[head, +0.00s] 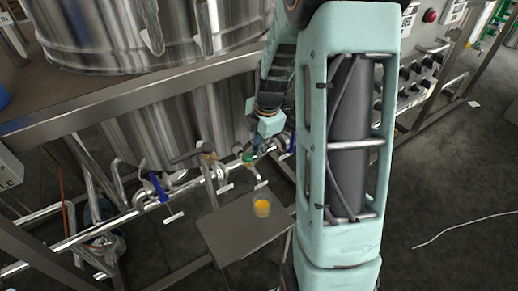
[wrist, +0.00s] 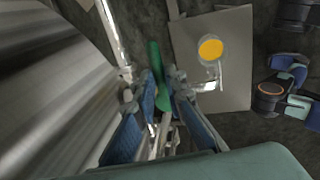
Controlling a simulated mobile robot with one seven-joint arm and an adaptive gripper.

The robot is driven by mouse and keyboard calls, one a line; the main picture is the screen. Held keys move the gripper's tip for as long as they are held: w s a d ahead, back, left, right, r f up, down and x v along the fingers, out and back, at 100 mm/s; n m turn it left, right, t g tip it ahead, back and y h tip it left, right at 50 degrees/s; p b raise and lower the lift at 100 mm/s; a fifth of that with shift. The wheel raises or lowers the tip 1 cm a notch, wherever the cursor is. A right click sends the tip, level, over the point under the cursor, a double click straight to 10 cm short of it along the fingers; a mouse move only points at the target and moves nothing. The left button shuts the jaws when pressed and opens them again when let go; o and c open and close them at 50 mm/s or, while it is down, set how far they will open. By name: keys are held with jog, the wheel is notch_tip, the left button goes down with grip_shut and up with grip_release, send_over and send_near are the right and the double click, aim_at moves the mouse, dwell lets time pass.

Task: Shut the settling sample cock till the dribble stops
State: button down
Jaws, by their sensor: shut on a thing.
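The sample cock's green handle (head: 248,157) is on the pipework in front of the big steel tank. In the wrist view the green handle (wrist: 155,58) runs up between my blue-padded fingers. My gripper (head: 259,146) is shut on this handle; the fingertips (wrist: 163,88) close around its lower part. A clear cup of orange-yellow liquid (head: 262,206) stands just below and to the right of the cock; its yellow liquid (wrist: 210,49) also shows in the wrist view.
The cup stands on a grey plate (head: 222,232). A valve with a blue handle (head: 157,187) is on the pipe to the left, and small T-handles hang nearby. The steel tank (head: 160,120) is close behind. A control panel (head: 412,75) stands at right; the floor at right is mostly clear.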

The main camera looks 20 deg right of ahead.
jog(key=c, duration=2)
grip_release()
jog(key=shift+o, duration=0.2)
jog(key=shift+r, duration=0.15)
notch_tip(320, 180, up, 12)
jog(key=s, duration=0.2)
jog(key=shift+s+d+f, duration=0.15)
jog(key=shift+d+f, duration=0.05)
jog(key=shift+d, duration=0.05)
